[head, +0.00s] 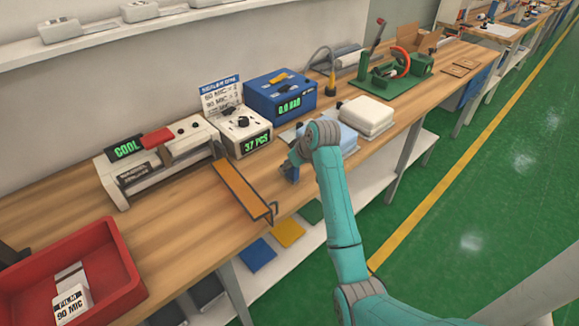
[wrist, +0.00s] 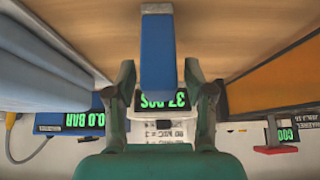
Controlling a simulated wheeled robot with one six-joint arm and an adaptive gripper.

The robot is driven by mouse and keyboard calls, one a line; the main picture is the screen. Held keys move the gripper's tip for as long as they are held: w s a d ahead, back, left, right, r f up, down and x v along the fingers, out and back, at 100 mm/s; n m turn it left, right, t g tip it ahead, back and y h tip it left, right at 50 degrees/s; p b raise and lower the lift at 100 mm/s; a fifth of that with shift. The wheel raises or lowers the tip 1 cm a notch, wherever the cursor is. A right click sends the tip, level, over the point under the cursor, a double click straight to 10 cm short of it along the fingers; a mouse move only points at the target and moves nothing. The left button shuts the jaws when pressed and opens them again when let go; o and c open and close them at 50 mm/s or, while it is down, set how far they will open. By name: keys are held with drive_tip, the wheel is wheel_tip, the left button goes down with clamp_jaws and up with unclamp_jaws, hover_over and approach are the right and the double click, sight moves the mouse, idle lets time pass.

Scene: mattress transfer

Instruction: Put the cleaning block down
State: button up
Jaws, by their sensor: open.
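The cleaning block, a blue bar with a pale end (wrist: 157,50), lies between the two fingers of my gripper (wrist: 158,72) in the wrist view. The fingers are open, with a gap showing on each side of the block's near part. In the head view my gripper (head: 291,164) is low over the wooden bench (head: 190,222), near its front edge. A small blue part of the block (head: 291,174) shows beneath it. The block's far end appears to meet the wood, but I cannot tell for certain whether it rests there.
The sealer (head: 160,165) with an orange-topped ledge (head: 243,190) stands left of my gripper. The counter box (head: 243,130) and blue pressure box (head: 280,97) stand behind. A light-blue stack (head: 338,137) and white stack (head: 366,116) are close right. A red bin (head: 120,258) sits front left.

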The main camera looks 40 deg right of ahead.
drive_tip(key=v, duration=1.1)
drive_tip(key=shift+s+r, duration=0.1)
